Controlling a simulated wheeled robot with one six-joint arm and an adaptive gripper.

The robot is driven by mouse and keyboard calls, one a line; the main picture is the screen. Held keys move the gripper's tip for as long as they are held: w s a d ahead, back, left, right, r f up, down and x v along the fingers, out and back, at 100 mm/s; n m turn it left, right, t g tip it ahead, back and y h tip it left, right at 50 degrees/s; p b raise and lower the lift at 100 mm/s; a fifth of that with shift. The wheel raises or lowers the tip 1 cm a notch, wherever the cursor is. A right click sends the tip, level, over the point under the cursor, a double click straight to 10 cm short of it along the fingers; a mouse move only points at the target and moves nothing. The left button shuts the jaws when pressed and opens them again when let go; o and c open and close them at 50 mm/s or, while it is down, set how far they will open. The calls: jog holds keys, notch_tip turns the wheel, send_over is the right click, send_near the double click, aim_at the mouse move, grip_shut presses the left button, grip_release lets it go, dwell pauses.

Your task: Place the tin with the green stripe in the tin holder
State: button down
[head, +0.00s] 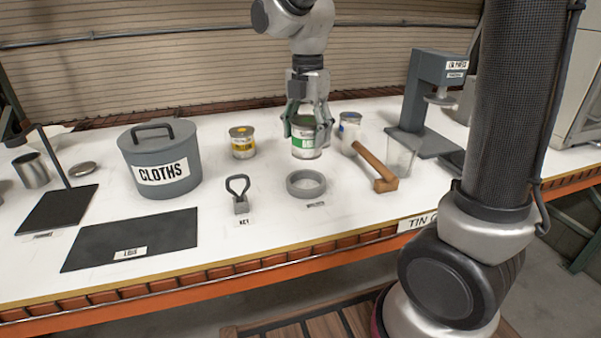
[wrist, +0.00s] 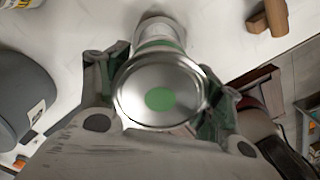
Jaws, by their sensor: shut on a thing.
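The tin with the green stripe (head: 305,143) is upright between the fingers of my gripper (head: 307,125) in the head view. In the wrist view its round metal lid with a green dot (wrist: 160,99) lies between the two fingers of my gripper (wrist: 160,92). My gripper is shut on this tin. Whether the tin's base touches the table cannot be told. A grey ring (head: 306,184), which looks like the tin holder, lies on the table just in front of the tin. The ring is empty and has a small label before it.
A yellow-striped tin (head: 242,143) stands left and a blue-striped tin (head: 349,127) right of my gripper. A wooden mallet (head: 377,168), a clear cup (head: 400,158) and a grey press (head: 425,105) are at right. The CLOTHS pot (head: 159,158) and key (head: 239,196) are left.

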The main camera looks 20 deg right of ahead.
notch_tip(320, 180, down, 10)
jog(key=shift+w+r, duration=0.1)
dwell(0.4)
jog(key=shift+f, duration=0.2)
jog(key=shift+c, duration=1.3)
grip_release()
jog(key=shift+r, duration=0.15)
